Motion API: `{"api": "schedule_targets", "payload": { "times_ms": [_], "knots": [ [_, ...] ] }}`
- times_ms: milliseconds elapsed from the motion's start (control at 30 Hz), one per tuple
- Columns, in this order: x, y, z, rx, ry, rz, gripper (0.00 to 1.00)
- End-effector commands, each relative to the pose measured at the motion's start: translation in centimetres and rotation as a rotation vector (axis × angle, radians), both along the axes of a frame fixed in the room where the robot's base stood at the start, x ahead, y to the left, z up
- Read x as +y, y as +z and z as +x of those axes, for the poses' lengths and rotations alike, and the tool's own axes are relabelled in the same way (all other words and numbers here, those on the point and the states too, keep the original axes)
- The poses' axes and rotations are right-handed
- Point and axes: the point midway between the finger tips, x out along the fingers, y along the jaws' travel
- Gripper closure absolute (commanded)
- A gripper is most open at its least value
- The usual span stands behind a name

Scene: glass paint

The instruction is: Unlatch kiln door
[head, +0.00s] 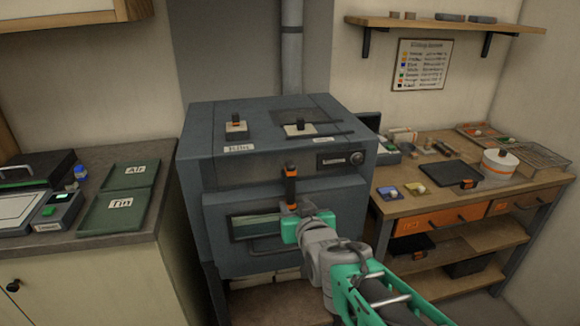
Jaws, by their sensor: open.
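The kiln (190,150) is a large dark grey box in the middle of the head view. Its door (225,258) is on the front, with a greenish window (258,226) and a low bar handle; the door looks shut. A black upright latch lever (291,183) with orange bands stands at the door's top edge. My gripper (293,212), grey and green, is open in front of the door, just below the lever. Its fingers are largely hidden behind its own body, so I cannot tell if they touch the lever.
A counter at left holds two green trays (120,208) and a small device (50,215). A wooden workbench (440,210) at right holds a white pot (499,163) and several small items. Two knobbed blocks sit on the kiln's top.

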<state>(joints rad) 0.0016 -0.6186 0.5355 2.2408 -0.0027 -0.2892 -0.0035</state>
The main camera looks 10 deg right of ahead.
Motion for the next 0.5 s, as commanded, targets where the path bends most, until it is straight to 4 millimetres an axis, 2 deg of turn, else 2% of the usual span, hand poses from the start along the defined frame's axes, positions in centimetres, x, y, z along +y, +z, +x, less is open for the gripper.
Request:
{"api": "schedule_targets", "payload": {
  "times_ms": [100,200,367,500],
  "knots": [
    [-0.2,3.1,1.7,-0.197,-0.003,0.001,0.56],
    [-0.2,4.6,2.1,-0.278,-0.003,0.002,0.56],
    [-0.1,5.0,3.7,-0.298,-0.003,0.002,0.56],
    [-0.1,5.0,6.3,-0.295,-0.002,0.002,0.56]
  ]
}}
